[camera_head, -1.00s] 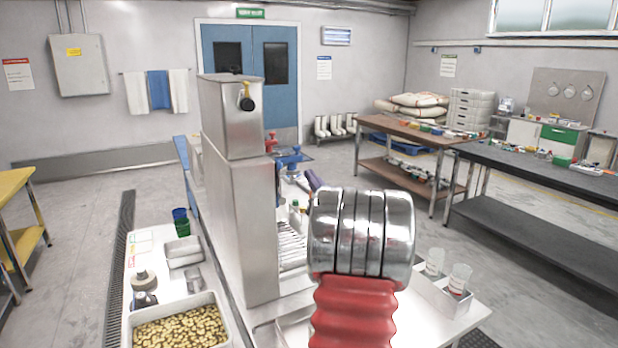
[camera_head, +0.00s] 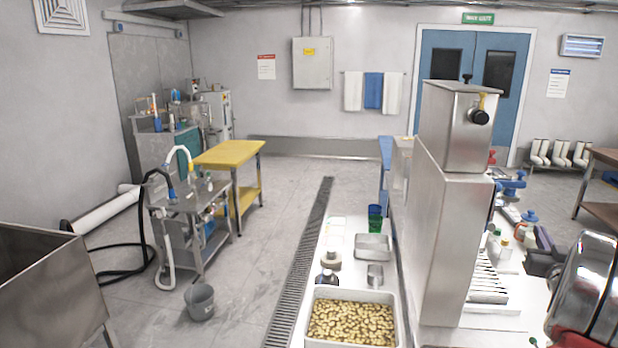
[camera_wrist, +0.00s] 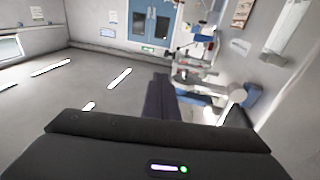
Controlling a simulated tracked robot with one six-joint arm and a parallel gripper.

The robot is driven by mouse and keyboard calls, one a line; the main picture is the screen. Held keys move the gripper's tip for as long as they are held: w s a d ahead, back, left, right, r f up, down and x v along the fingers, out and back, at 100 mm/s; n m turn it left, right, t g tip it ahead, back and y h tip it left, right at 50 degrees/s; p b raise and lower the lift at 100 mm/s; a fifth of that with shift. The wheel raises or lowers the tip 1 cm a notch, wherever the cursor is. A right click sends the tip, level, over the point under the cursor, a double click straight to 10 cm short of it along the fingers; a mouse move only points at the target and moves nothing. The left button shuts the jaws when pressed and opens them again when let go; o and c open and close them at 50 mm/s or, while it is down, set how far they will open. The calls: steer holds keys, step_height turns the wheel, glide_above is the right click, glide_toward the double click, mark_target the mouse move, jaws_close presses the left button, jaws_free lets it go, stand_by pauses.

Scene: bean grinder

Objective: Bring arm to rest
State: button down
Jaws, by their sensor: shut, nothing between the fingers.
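My arm shows at the lower right edge of the head view as a shiny chrome joint (camera_head: 588,285) with a red ribbed sleeve under it, cut off by the frame. In the wrist view my gripper (camera_wrist: 161,80) shows as dark fingers closed together beyond the black hand. Nothing is held between them. The fingers point out over the room, with blue doors (camera_wrist: 150,22) far ahead. A tall steel grinder housing (camera_head: 452,220) stands left of my arm in the head view, apart from the chrome joint.
A white counter (camera_head: 318,272) carries a tray of beans (camera_head: 350,322), a small steel pan (camera_head: 373,246) and green and blue cups (camera_head: 375,218). A steel sink (camera_head: 45,285), grey bucket (camera_head: 200,302) and yellow table (camera_head: 228,153) stand left.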

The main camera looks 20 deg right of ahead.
steer(key=s+a+f+m+g+y, duration=0.1)
steer(key=s+a+f+g, duration=0.15)
steer(key=f+g, duration=0.2)
steer(key=s+a+f+m+g+y, duration=0.1)
steer(key=s+a+f+g, duration=0.15)
steer(key=f, duration=0.35)
steer(key=a+f+n+g+y, duration=0.2)
steer(key=a+g+y, duration=0.25)
steer(key=a, duration=2.05)
steer(key=s+a+r+n+y, duration=0.2)
steer(key=a, duration=0.9)
steer(key=s+a+r+n+t+y, duration=0.1)
steer(key=s+a+r+n, duration=0.1)
steer(key=a, duration=1)
steer(key=s+a+r+n+t+y, duration=0.1)
steer(key=a+n, duration=0.3)
steer(key=a, duration=0.8)
steer(key=shift+s+r+y, duration=0.45)
steer(key=shift+s+y, duration=0.25)
steer(key=shift+y, duration=0.15)
steer(key=shift+s+t, duration=0.1)
steer(key=shift+t, duration=0.15)
